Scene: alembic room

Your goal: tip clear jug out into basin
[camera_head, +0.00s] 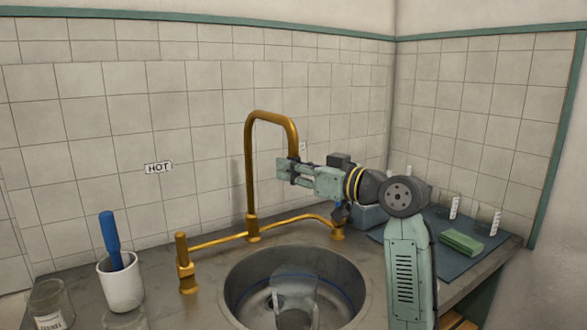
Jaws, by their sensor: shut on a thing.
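The basin (233,279) is a round metal sink set in the grey counter. A clear jug (295,292) shows inside the basin's outline, see-through and cut off by the bottom edge of the picture. Whether it is upright and what it holds cannot be told. My gripper (281,171) is well above the basin and apart from the jug, at the lower end of the brass tap spout (250,165). Its jaws are closed and appear to be on the spout end, though the contact is partly hidden.
A white cup (120,286) with a blue-handled tool (110,238) and a labelled glass jar (51,304) stand at left. A brass valve (185,262) is left of the basin. A green sponge (461,243) lies on a dark mat (447,261) at right, beside several white-marked clear items.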

